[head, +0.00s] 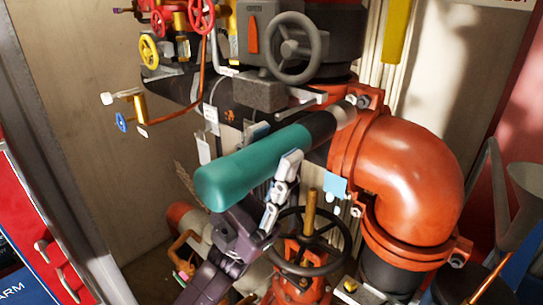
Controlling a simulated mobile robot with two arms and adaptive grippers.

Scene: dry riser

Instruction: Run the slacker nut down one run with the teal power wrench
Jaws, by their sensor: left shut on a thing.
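The teal power wrench (253,166) lies across the middle of the head view, its teal body at the lower left and its dark and grey nose at the upper right. My left gripper (280,189) is shut on the wrench's body from below. The nose tip ends beside the orange flange (347,138), close to a bolt and nut (363,102) at the flange's top. I cannot tell whether the nose touches that nut. Another nut (356,211) shows lower on the flange. Which nut is slacker cannot be told. My right gripper is not in view.
An orange elbow pipe (415,170) bends down on the right. A dark handwheel (308,240) on an orange valve stands below the wrench. A grey handwheel (297,48) and small red and yellow valves (180,20) crowd the top. A grey funnel-like part (522,200) stands far right.

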